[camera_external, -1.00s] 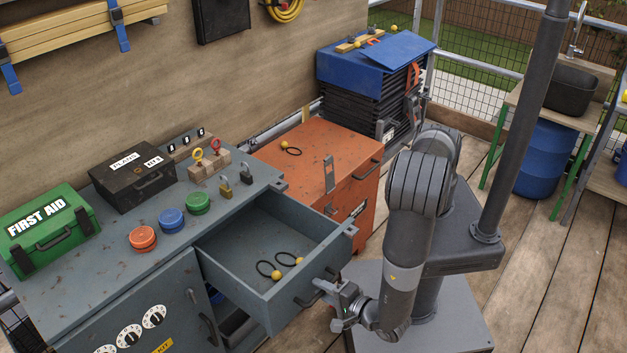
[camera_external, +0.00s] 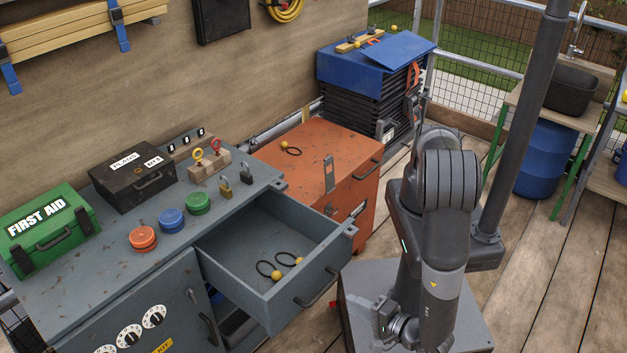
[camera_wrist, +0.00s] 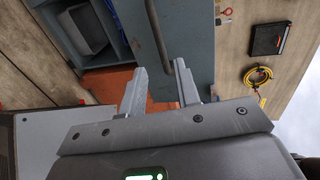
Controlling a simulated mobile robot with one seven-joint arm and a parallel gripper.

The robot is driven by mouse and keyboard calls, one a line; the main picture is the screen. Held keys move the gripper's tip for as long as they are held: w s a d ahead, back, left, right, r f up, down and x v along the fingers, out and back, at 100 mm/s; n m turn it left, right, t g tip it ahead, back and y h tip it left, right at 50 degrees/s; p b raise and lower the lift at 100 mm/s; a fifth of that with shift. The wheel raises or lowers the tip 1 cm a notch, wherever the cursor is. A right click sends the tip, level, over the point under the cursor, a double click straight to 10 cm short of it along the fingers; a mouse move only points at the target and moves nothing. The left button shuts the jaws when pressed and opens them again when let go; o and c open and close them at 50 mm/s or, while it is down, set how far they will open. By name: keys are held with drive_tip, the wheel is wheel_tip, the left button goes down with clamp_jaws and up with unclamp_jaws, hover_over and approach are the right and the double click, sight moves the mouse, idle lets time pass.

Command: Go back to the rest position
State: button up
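My gripper (camera_wrist: 160,85) shows in the wrist view with its two fingers apart and nothing between them. The grey drawer (camera_external: 300,232) of the grey workbench (camera_external: 100,250) stands open to the left of my arm. The gripper is clear of the drawer handle (camera_external: 316,290).
An orange cabinet (camera_external: 300,170) stands beside the workbench, with a loop and yellow ball on top. A green first aid box (camera_external: 48,232), a black box (camera_external: 135,182) and colored round discs (camera_external: 172,219) sit on the workbench. Wooden floor (camera_external: 545,290) is free at right.

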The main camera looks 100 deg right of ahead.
idle(0.5)
drive_tip(key=w+d+r+m+g+y, duration=0.1)
drive_tip(key=w+d+r+m+g, duration=0.3)
drive_tip(key=d+r+m, duration=0.55)
drive_tip(key=w+d+r+m+g+y, duration=0.25)
drive_tip(key=d+r+m+g, duration=0.35)
drive_tip(key=r+m, duration=0.6)
drive_tip(key=s+d+r+m+t+y, duration=0.2)
drive_tip(key=d+r+m, duration=0.4)
drive_tip(key=m, duration=0.5)
drive_tip(key=s+d+r+m+t+y, duration=0.2)
drive_tip(key=s+d+r+m+y, duration=0.3)
drive_tip(key=r+m, duration=0.5)
drive_tip(key=shift+d+m+t, duration=0.3)
drive_tip(key=shift+d+m, duration=0.85)
drive_tip(key=shift+m, duration=0.1)
